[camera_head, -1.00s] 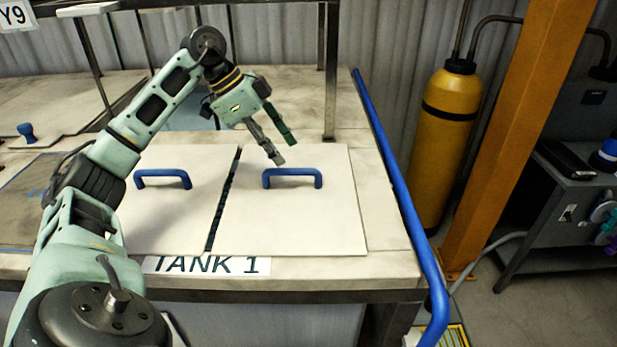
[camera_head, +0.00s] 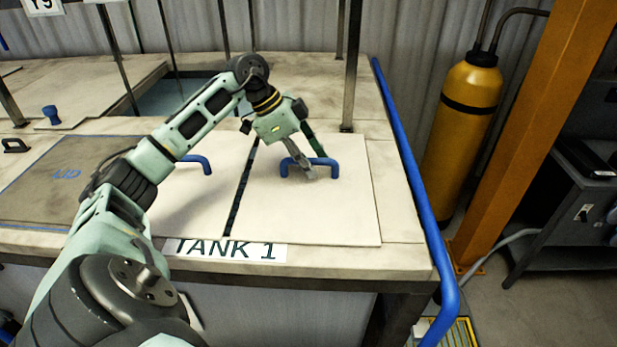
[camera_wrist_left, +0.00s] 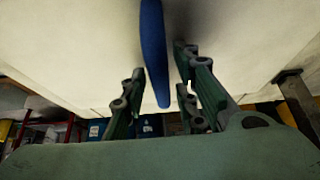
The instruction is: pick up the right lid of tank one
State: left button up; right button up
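The right lid (camera_head: 335,215) of tank one is a flat pale square with a blue bar handle (camera_head: 325,162). It lies beside the left lid (camera_head: 195,215), with a narrow dark gap between them, above the TANK 1 label (camera_head: 226,249). My left gripper (camera_head: 314,166) is at the right lid's handle, its fingers pointing down and partly hiding the bar. In the left wrist view, the blue handle (camera_wrist_left: 154,50) runs between the spread fingers of the left gripper (camera_wrist_left: 160,100), with room visible on both sides. My right gripper is not in view.
A dark post (camera_head: 351,70) stands behind the right lid. A blue rail (camera_head: 410,185) runs along the table's right edge. A brown lid marked UD (camera_head: 50,185) lies at the left. An open tank (camera_head: 175,97) shows behind my left arm.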

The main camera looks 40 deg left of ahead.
pick_arm(q)
jog(key=shift+c, duration=2.8)
grip_shut()
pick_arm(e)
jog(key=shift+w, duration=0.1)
pick_arm(q)
jog(key=shift+w+r, duration=0.1)
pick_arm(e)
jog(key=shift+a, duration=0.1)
pick_arm(q)
jog(key=shift+r, duration=0.1)
